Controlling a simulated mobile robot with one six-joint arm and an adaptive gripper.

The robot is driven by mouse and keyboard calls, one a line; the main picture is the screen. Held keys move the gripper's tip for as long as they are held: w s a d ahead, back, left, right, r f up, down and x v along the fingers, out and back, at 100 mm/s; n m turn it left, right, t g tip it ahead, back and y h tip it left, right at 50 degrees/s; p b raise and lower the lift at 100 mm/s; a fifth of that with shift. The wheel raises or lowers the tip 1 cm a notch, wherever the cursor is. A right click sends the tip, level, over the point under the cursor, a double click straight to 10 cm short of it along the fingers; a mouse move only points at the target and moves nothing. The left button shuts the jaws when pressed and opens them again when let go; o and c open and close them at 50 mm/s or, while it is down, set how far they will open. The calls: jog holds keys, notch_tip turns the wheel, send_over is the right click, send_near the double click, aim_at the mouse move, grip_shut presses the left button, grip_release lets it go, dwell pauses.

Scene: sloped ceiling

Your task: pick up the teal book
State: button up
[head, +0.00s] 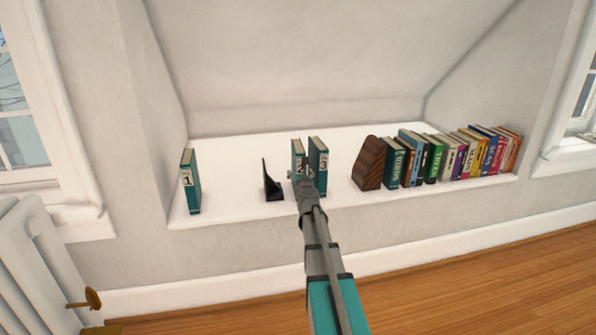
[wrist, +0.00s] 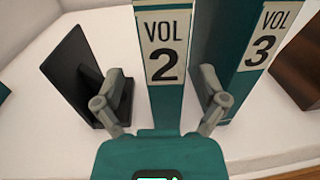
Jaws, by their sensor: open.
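Three teal books stand upright on the white sill. Vol 1 (head: 192,183) is alone at the left, Vol 2 (head: 297,152) is near the middle, and Vol 3 (head: 318,158) is just to its right. My gripper (head: 306,183) is at the front of Vol 2 and hides its lower part in the head view. In the wrist view my gripper (wrist: 163,85) is open, with one finger on each side of the Vol 2 spine (wrist: 165,45). The right finger is in the gap between Vol 2 and Vol 3 (wrist: 245,55); I cannot tell whether it touches Vol 3.
A black bookend (head: 271,184) stands left of Vol 2, close to my left finger. A brown wooden bookend (head: 370,164) and a row of several coloured books (head: 465,152) fill the right. The sill (head: 235,180) is bare between Vol 1 and the black bookend.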

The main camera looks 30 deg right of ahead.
jog(key=shift+d+x, duration=0.2)
jog(key=shift+x, duration=2.35)
jog(key=shift+s+f, duration=0.1)
grip_shut()
